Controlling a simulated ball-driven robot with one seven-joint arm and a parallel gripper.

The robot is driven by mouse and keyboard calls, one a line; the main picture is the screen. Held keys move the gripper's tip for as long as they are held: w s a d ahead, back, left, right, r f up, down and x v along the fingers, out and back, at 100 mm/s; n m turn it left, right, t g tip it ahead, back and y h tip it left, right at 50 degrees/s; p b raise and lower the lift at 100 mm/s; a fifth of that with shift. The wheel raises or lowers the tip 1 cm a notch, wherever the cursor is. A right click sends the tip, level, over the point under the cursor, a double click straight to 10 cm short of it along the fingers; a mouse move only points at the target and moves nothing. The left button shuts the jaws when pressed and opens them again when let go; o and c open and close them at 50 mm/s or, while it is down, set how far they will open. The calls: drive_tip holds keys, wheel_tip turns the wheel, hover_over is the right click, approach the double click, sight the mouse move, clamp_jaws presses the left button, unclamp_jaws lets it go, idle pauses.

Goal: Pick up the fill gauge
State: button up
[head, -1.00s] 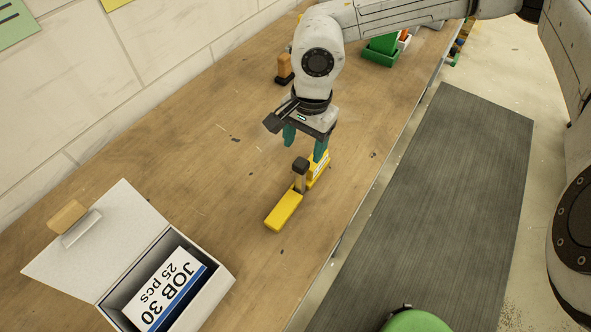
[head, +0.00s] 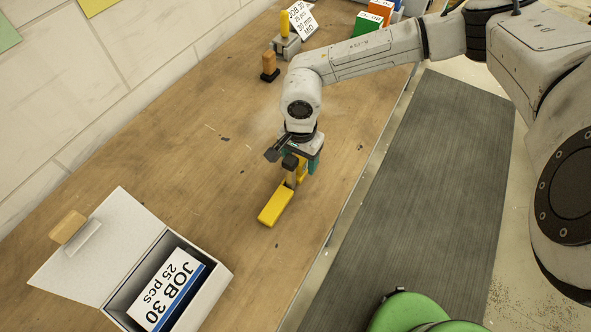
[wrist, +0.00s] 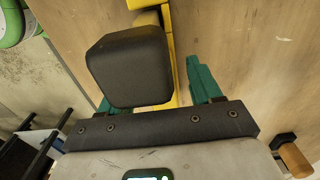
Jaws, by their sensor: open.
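The gripper in the wrist view (wrist: 155,92) is open, with one teal finger on each side of the knob. The knob partly hides the left finger. I cannot tell whether a finger touches the gauge.
An open white box (head: 218,285) with a JOB 30 card stands at the front left. A wood-handled tool (head: 269,67), a grey block with a yellow handle (head: 286,45) and coloured boxes (head: 367,24) are farther back. The bench beside the gauge is clear.

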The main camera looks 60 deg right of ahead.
drive_tip(key=shift+f, duration=0.5)
clamp_jaws()
